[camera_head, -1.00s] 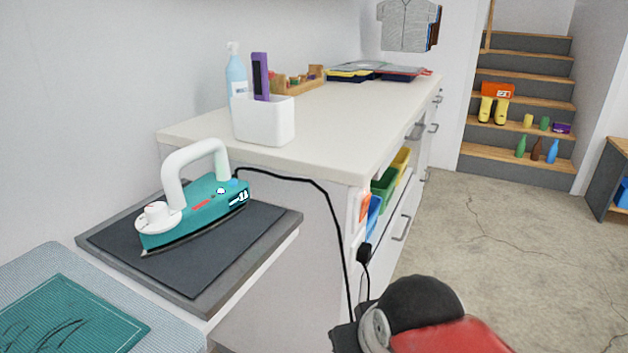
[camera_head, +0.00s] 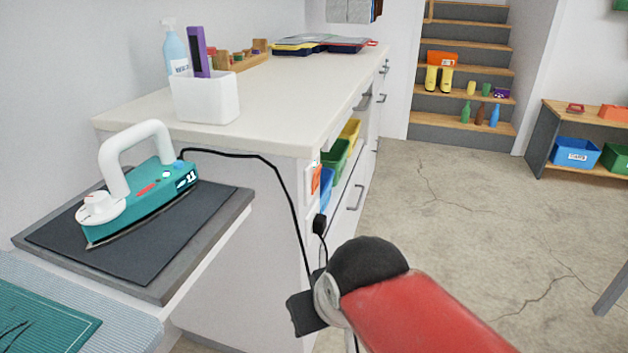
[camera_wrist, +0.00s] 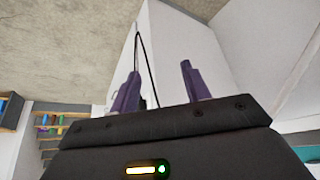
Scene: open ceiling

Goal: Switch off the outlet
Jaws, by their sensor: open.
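The outlet is at the near end of the white counter in the head view. An orange-and-white plate (camera_head: 314,181) shows there, with a black plug (camera_head: 319,224) below it. The switch itself is too small to make out. The iron (camera_head: 140,190), teal with a white handle, sits on the grey board, its black cord (camera_head: 270,165) running down the cabinet side. My gripper (camera_wrist: 160,78) is open and empty in the wrist view, its two purple fingers apart before the white cabinet side. A cord shows between and beyond them. In the head view my arm hides the fingers.
The counter (camera_head: 290,110) carries a white cup (camera_head: 205,97) and a spray bottle (camera_head: 175,50). Coloured bins (camera_head: 336,160) and drawer handles line its front. The grey board (camera_head: 150,285) juts out at left. The concrete floor (camera_head: 450,200) to the right is clear.

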